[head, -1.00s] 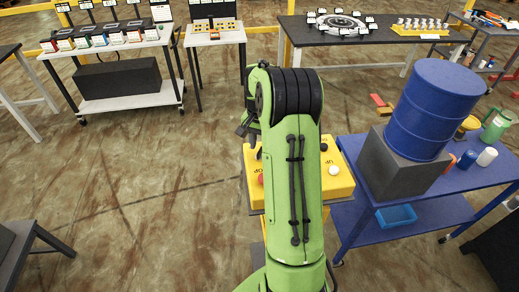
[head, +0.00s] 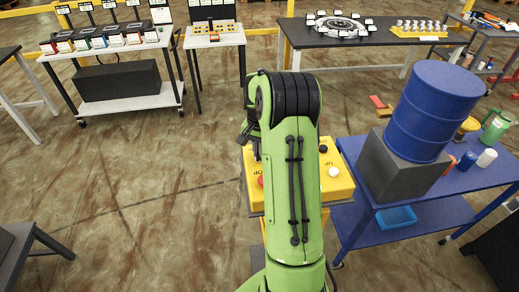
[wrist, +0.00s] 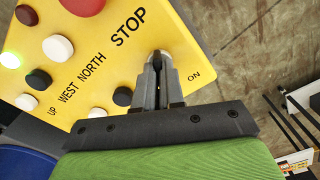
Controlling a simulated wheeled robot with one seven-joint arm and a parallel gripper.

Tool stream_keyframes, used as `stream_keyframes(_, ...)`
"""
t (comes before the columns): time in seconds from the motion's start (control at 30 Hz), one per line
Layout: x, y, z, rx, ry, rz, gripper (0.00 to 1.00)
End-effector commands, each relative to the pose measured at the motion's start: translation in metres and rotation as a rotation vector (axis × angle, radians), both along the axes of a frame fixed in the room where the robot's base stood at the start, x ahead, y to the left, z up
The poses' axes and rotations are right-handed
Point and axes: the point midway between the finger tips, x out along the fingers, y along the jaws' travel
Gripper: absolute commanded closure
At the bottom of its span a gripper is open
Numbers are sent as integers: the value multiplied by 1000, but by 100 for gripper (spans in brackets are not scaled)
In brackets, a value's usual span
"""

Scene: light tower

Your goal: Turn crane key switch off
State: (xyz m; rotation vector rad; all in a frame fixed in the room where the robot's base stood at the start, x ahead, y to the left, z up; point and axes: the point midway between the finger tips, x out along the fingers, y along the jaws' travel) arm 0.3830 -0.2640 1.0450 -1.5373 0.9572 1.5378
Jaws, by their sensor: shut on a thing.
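The crane control box is a yellow panel (wrist: 190,42) with printed labels and several round buttons. In the wrist view, the key switch (wrist: 164,54) shows as a small silvery round part near the word ON. My gripper (wrist: 157,62) has its fingers close together on the key switch, with a dark narrow piece between the tips. The fingers hide most of the key, so its exact angle is hard to tell. In the head view the yellow box (head: 338,183) stands behind my green arm, which hides its middle and the key switch.
A red button (wrist: 83,5) and a white button (wrist: 57,47) lie left of my gripper, and a green light (wrist: 10,60) glows. A blue table (head: 440,190) with a blue drum (head: 432,110) stands close on the right. The floor on the left is open.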

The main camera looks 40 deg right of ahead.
Motion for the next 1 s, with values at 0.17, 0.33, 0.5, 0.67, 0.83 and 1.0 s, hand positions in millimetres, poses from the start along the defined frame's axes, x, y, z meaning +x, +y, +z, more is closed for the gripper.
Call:
stream_keyframes(0.17,0,0,1,-1,0,53,100)
stream_keyframes(0.33,0,0,1,-1,0,160,100)
stream_keyframes(0.5,0,0,1,0,1,309,100)
stream_keyframes(0.67,1,1,1,0,0,463,100)
stream_keyframes(0.83,1,1,1,-1,0,622,100)
stream_keyframes(1.0,1,1,1,-1,0,768,100)
